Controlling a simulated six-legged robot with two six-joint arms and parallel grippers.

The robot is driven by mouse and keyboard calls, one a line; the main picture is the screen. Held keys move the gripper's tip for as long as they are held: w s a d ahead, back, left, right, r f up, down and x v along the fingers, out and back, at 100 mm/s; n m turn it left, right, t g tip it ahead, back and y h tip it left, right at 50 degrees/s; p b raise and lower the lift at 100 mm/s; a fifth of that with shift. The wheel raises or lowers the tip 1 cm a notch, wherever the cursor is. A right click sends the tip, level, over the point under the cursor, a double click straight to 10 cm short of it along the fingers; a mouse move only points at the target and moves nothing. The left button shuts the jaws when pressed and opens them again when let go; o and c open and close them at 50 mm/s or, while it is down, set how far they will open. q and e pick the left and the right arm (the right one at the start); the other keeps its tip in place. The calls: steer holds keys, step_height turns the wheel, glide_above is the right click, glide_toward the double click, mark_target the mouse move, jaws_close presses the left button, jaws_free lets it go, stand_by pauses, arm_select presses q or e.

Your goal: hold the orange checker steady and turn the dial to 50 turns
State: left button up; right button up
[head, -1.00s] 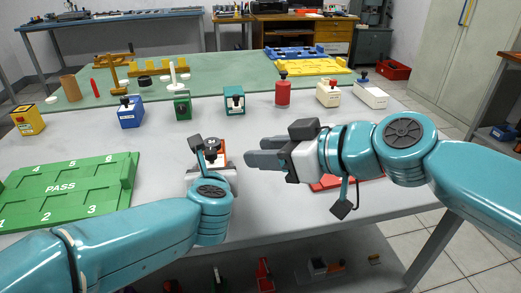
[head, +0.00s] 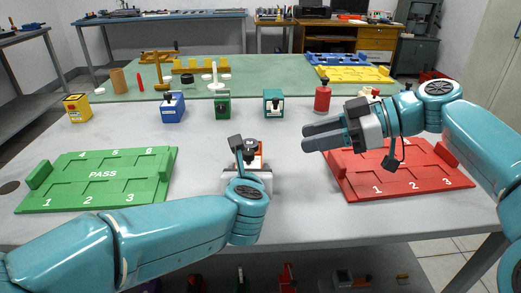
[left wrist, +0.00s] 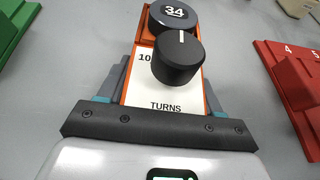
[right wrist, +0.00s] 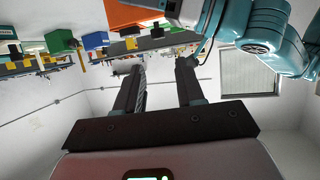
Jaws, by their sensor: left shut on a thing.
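The orange checker (head: 253,148) stands on the grey table, partly hidden behind my left arm. In the left wrist view its white face (left wrist: 140,92) reads "TURNS", with a partly covered "10". Its black dial (left wrist: 178,62) has a white pointer line towards the far edge. A round black cap (left wrist: 172,16) beyond it shows "34". My left gripper (left wrist: 163,88) is shut on the checker, one finger along each side. My right gripper (head: 305,138) is open and empty, to the right of the checker and apart from it, fingers pointing left. The right wrist view shows a gap between its fingers.
A green PASS tray (head: 150,178) lies left and a red tray (head: 447,170) right, partly under my right arm. Blue (head: 172,108), green (head: 223,105) and teal (head: 273,103) checkers and a red cylinder (head: 322,100) stand behind. The table between is clear.

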mark_target(253, 153)
steer(key=x, duration=1.1)
steer(key=shift+w+a+f, duration=0.2)
steer(key=shift+f, duration=0.15)
jaws_close()
